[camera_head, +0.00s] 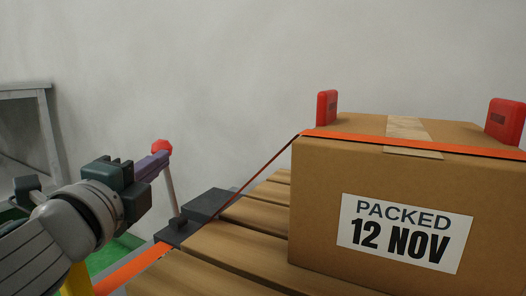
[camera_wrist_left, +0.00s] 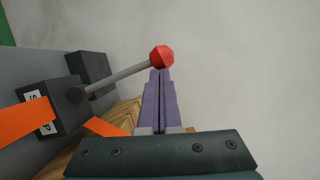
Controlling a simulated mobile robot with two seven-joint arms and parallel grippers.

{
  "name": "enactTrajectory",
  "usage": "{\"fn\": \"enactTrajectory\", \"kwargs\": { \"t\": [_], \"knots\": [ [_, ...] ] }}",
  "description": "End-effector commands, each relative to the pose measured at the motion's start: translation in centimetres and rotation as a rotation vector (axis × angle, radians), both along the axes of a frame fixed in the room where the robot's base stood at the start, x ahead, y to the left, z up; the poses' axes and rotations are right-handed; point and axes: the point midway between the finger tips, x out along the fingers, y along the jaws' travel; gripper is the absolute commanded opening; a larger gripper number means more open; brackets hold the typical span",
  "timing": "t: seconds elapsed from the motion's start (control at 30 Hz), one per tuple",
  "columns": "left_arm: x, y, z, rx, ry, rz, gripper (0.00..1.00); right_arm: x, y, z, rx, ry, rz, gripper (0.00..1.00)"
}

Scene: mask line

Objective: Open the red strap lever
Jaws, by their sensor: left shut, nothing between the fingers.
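The strap lever is a grey rod (camera_head: 170,190) with a red knob (camera_head: 162,147), rising from a dark ratchet block (camera_head: 180,232) at the pallet's left edge. In the left wrist view the rod (camera_wrist_left: 118,77) slants up from its block to the red knob (camera_wrist_left: 162,57). My left gripper (camera_head: 162,158) is shut and empty, its purple fingers together. In the left wrist view the fingertips (camera_wrist_left: 160,72) are right at the knob; I cannot tell whether they touch it. My right gripper is out of view.
An orange strap (camera_head: 400,143) runs over a cardboard box (camera_head: 385,215) on a slatted wooden pallet (camera_head: 245,240). Red corner guards (camera_head: 327,107) sit on the box's top edges. A grey table (camera_head: 25,90) stands at the left. A pale wall is behind.

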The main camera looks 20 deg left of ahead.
Motion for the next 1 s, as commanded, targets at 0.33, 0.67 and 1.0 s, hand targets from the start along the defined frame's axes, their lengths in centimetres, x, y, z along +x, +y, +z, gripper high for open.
{"fn": "enactTrajectory", "kwargs": {
  "t": [0.33, 0.67, 1.0],
  "knots": [
    [0.3, 4.2, 0.5, -0.326, 0.026, 0.002, 0.00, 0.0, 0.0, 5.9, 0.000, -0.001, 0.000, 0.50],
    [0.6, 7.4, -1.3, -0.614, 0.049, 0.003, 0.00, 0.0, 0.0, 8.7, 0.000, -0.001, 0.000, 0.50],
    [0.7, 9.2, -2.9, -0.803, 0.063, 0.002, 0.00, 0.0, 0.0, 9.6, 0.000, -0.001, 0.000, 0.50]
  ]
}}
